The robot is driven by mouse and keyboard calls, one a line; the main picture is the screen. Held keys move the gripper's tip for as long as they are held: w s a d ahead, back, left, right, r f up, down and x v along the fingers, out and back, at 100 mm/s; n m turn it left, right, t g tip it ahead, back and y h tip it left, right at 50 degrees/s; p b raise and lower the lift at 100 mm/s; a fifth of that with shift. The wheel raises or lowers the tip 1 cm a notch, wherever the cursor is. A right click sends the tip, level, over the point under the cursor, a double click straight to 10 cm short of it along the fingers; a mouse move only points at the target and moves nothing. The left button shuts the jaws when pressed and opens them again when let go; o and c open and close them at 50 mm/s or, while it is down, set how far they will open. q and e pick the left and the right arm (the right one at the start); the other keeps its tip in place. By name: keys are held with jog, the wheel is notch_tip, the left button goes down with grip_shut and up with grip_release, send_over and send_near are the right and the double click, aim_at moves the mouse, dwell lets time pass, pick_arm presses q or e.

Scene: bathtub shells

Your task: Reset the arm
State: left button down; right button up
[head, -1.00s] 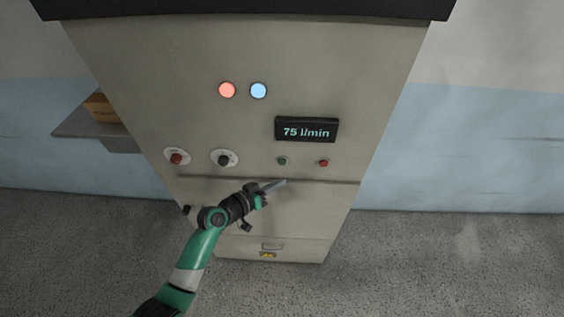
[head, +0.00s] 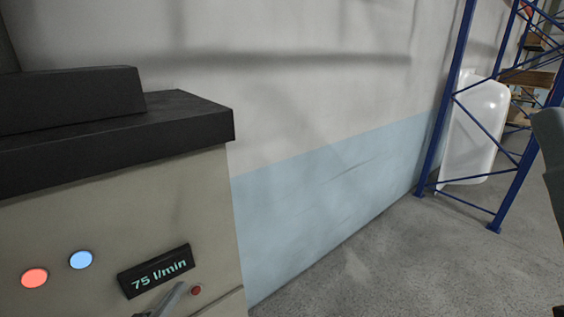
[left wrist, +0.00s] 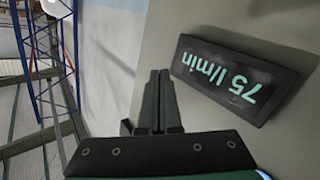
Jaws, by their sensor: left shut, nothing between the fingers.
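My left gripper (head: 168,301) shows only its grey fingertips at the bottom edge of the head view, just below the display. In the left wrist view its two dark fingers (left wrist: 160,102) are together with nothing between them. They point along the cabinet's front, beside the black display (left wrist: 232,78), which reads 75 l/min and appears turned over. The display also shows in the head view (head: 156,271). The rest of the left arm is out of the head view. My right gripper is not seen.
The beige cabinet (head: 120,210) with a black top fills the lower left. It bears a red light (head: 35,278), a blue light (head: 81,260) and a red button (head: 196,290). A blue rack (head: 445,105) with a white shell (head: 475,130) stands at right. Floor between is clear.

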pick_arm(q)
jog(key=s+d+r+m+t+h+p, duration=0.1)
jog(key=d+r+m+t, duration=0.15)
jog(key=r, duration=0.75)
jog(key=s+d+r+m+t+h+p, duration=0.1)
jog(key=d+r, duration=0.3)
jog(key=r, duration=0.6)
jog(key=s+d+r+m+t+h+p, duration=0.1)
jog(key=d+r+m, duration=0.15)
jog(key=r, duration=0.85)
jog(key=s+a+r+n+t+y+p, duration=0.1)
jog(key=s+r+n+t+y, duration=0.2)
jog(key=s+r, duration=1.2)
notch_tip(320, 180, up, 3)
jog(key=t+y, duration=0.1)
jog(key=t, duration=0.2)
jog(key=shift+s+a+r+p, duration=0.15)
jog(key=shift+s+p, duration=0.15)
jog(key=shift+p, duration=0.1)
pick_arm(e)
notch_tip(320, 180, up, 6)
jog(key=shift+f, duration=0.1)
